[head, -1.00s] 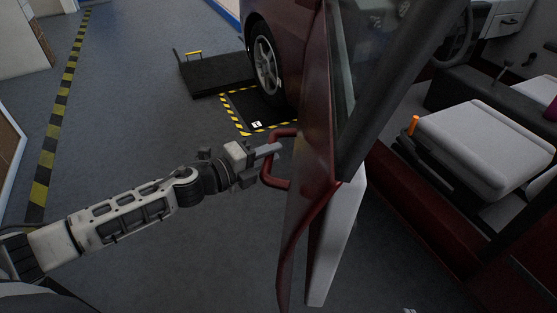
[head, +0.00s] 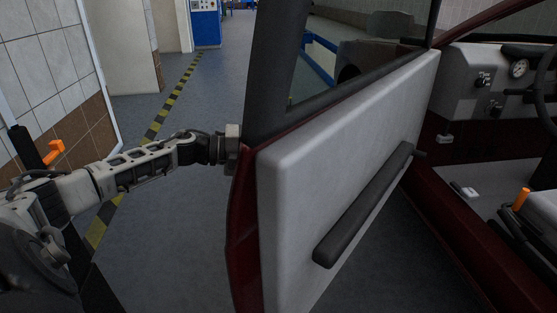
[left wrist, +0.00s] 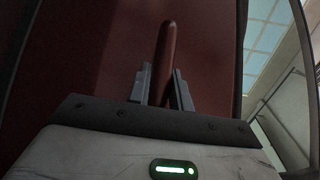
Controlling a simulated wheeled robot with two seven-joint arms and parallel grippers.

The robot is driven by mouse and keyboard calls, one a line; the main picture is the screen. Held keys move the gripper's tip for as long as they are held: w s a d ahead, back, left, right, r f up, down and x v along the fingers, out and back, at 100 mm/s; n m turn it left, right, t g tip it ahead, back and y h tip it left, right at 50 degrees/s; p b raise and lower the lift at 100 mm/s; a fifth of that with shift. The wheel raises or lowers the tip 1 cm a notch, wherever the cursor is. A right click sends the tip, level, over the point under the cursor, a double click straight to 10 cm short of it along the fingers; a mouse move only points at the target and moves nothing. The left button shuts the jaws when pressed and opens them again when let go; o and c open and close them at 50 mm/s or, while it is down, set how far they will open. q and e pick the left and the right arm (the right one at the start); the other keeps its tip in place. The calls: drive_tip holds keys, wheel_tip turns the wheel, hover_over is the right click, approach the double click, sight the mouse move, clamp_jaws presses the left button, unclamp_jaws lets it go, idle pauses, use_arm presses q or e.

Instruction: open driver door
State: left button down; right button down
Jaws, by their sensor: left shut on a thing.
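The dark red driver door stands wide open, with its grey inner panel (head: 325,170) and black pull bar (head: 365,205) facing me in the head view. My left arm reaches from the left to the door's outer side, where the gripper fingers are hidden behind the door edge. In the left wrist view my left gripper (left wrist: 162,88) is shut on the red door handle (left wrist: 166,60), which stands between the two fingers against the red door skin (left wrist: 85,60). My right gripper is not in view.
The car's opening shows at the right, with a grey dashboard (head: 470,85) and an orange-topped lever (head: 521,198). A tiled wall (head: 60,70) stands at the left. Floor with yellow-black tape (head: 172,105) lies clear behind my arm. A blue cabinet (head: 205,25) stands far back.

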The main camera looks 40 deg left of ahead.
use_arm(q)
drive_tip(key=shift+s+d+f, duration=0.15)
drive_tip(key=shift+f, duration=0.05)
drive_tip(key=c, duration=1.3)
unclamp_jaws()
drive_tip(key=shift+s+r, duration=0.1)
drive_tip(key=shift+r, duration=0.05)
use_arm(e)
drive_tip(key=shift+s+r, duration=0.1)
use_arm(q)
drive_tip(key=p+v, duration=0.5)
drive_tip(key=v, duration=1.1)
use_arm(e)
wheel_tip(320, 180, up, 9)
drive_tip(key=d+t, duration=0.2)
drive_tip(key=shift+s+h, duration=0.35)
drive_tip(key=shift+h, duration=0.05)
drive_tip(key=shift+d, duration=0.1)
